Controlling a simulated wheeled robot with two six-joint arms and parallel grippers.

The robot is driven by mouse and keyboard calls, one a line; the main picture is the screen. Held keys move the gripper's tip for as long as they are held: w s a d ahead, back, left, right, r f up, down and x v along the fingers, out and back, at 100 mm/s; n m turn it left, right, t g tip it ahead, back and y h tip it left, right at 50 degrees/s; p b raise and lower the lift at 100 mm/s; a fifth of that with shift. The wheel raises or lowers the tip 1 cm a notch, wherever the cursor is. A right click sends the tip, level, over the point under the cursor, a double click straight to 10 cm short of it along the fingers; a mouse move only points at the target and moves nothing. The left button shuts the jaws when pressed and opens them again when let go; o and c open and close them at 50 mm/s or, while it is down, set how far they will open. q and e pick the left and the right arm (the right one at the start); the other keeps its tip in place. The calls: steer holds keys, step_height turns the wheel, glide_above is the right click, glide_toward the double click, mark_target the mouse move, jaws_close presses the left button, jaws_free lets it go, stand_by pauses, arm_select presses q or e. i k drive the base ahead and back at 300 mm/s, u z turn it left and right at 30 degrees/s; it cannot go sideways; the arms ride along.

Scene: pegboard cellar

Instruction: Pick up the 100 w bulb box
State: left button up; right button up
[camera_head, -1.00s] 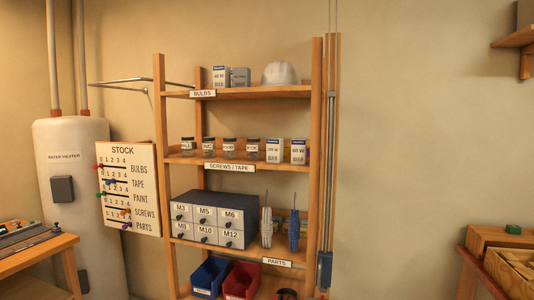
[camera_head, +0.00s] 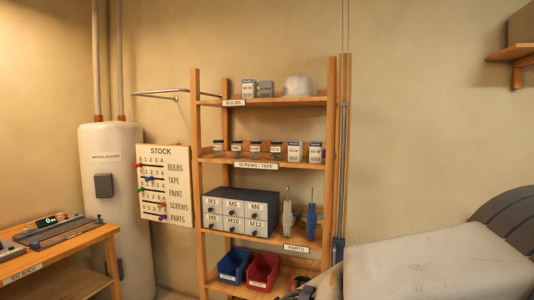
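Two white and blue bulb boxes stand upright side by side on the second shelf, the left one (camera_head: 294,151) and the right one (camera_head: 315,152). A similar box (camera_head: 249,89) stands on the top shelf beside a grey box (camera_head: 265,89). The printed wattages are too small to read surely, so I cannot tell which is the 100 W box. A large pale link of my arm fills the lower right. Neither gripper is in view, and nothing touches the boxes.
The wooden shelf unit (camera_head: 332,180) also holds jars (camera_head: 255,149), a white hard hat (camera_head: 298,86), a drawer cabinet (camera_head: 240,212), and blue (camera_head: 233,265) and red (camera_head: 263,270) bins. A stock board (camera_head: 164,185), water heater (camera_head: 118,200) and workbench (camera_head: 60,255) stand left.

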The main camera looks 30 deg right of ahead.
mark_target(295, 148)
steer(key=u, duration=0.3)
steer(key=i, duration=2.15)
steer(key=z, duration=1.2)
steer(key=i, duration=0.75)
steer(key=z, duration=0.8)
